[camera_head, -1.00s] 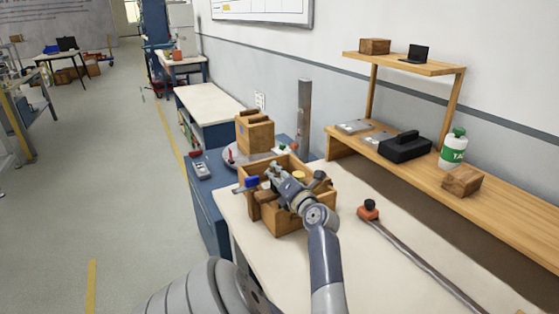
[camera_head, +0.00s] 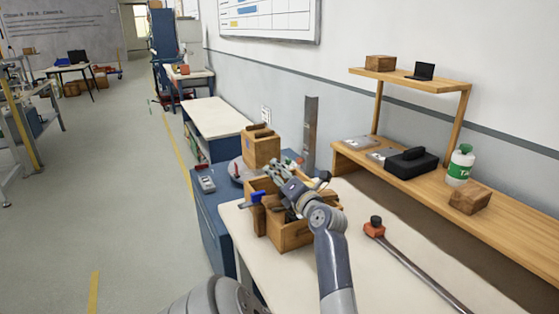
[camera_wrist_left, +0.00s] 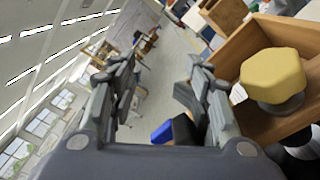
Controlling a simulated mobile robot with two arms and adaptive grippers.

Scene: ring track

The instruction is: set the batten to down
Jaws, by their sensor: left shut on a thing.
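My left gripper (camera_head: 279,174) reaches over the open wooden crate (camera_head: 290,236) on the near bench. In the left wrist view its two fingers (camera_wrist_left: 163,85) stand apart, and what they hold cannot be made out. A blue-ended dark piece (camera_head: 256,196) is at the crate's left side; it also shows low between the fingers in the left wrist view (camera_wrist_left: 162,132). A yellow knob (camera_wrist_left: 272,76) stands on the crate to the right of the fingers. I cannot tell for certain which part is the batten. My right gripper is not in view.
A wooden block (camera_head: 261,147) stands behind the crate, and an upright grey post (camera_head: 310,133) stands near the wall. A long bar with an orange end (camera_head: 374,229) lies on the bench. A wooden shelf (camera_head: 500,205) runs along the right.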

